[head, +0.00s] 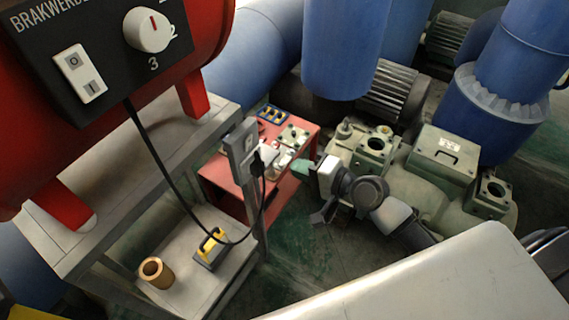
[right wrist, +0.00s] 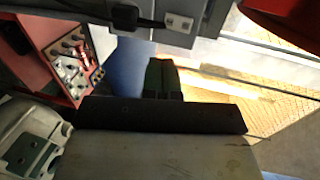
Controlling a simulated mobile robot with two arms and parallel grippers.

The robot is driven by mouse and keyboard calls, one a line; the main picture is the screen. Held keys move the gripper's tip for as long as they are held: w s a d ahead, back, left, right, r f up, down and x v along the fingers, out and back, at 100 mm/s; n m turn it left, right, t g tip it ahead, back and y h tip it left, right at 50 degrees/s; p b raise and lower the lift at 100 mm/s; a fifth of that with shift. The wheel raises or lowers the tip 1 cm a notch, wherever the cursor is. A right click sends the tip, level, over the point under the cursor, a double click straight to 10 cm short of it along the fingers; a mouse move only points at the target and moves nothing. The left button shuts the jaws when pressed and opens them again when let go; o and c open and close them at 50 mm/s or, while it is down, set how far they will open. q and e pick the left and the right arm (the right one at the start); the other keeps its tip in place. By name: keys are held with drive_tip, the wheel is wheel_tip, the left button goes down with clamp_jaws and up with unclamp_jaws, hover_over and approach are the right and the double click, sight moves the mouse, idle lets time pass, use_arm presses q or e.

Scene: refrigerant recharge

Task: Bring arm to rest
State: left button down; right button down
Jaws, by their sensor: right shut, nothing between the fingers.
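My right arm (head: 388,208) reaches in from the lower right in the head view, bent beside the green machine. My right gripper (head: 302,167) points left, toward the red tool cart (head: 222,176), and its greenish fingers are shut and empty. In the right wrist view the dark fingers of the right gripper (right wrist: 163,75) are together with nothing between them. Whether the fingertips touch anything near the cart cannot be told. My left gripper is not in view.
A grey stand (head: 130,185) carries a red tank with a black control panel (head: 108,40) at left. Its lower shelf holds a brass-coloured cylinder (head: 157,272) and a yellow-black device (head: 210,248). A green compressor (head: 440,165) and blue pipes (head: 345,45) stand at right and behind.

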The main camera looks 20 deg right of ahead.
drive_tip(key=s+d+f+n+g+h, duration=0.1)
drive_tip(key=s+d+f+h, duration=0.15)
drive_tip(key=f, duration=0.75)
drive_tip(key=s+d+f+n+g+h, duration=0.1)
drive_tip(key=s+d+f+g+h, duration=0.15)
drive_tip(key=f, duration=0.65)
drive_tip(key=s+d+f+n+h, duration=0.1)
drive_tip(key=s+d+f+h, duration=0.15)
drive_tip(key=f, duration=0.75)
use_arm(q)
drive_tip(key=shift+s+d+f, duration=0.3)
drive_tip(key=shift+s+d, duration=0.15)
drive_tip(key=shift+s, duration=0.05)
use_arm(e)
drive_tip(key=s+f+n+g, duration=0.2)
drive_tip(key=s+f, duration=0.4)
drive_tip(key=s, duration=0.4)
drive_tip(key=s+a+f+n+g+h, duration=0.1)
drive_tip(key=s+f+n+g, duration=0.2)
drive_tip(key=s+f, duration=0.3)
drive_tip(key=s+a+f+n+g+h, duration=0.1)
drive_tip(key=s+f+n, duration=0.4)
drive_tip(key=s, duration=0.9)
wheel_tip(320, 180, down, 2)
drive_tip(key=shift+s+a+f+g, duration=0.1)
drive_tip(key=shift+s+a+g, duration=0.2)
drive_tip(key=shift+g, duration=0.55)
